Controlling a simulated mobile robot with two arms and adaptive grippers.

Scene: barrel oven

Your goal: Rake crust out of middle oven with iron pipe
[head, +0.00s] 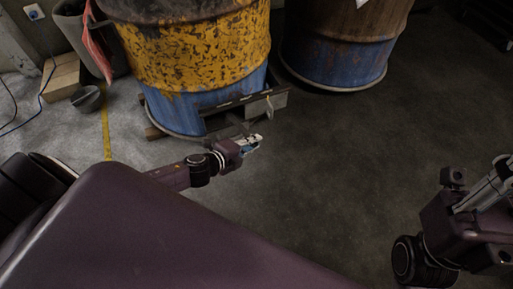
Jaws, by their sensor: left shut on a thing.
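A barrel oven (190,45) with chipped yellow paint and a blue base stands at top centre. Low on its right side is a dark opening with a metal ledge (276,104) sticking out. My left gripper (253,143) is just in front of this opening, low near the floor. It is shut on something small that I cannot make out. My right arm (460,225) is at the lower right edge. Grey metal parts (485,190) show at its end, and I cannot tell its jaw state. I cannot make out the iron pipe or any crust.
A second barrel (340,45), rusty brown over blue, stands to the right. A cardboard box (61,78) and a grey bowl (88,99) lie at left, near a yellow floor line (106,135). The dark floor (350,160) in the middle is clear.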

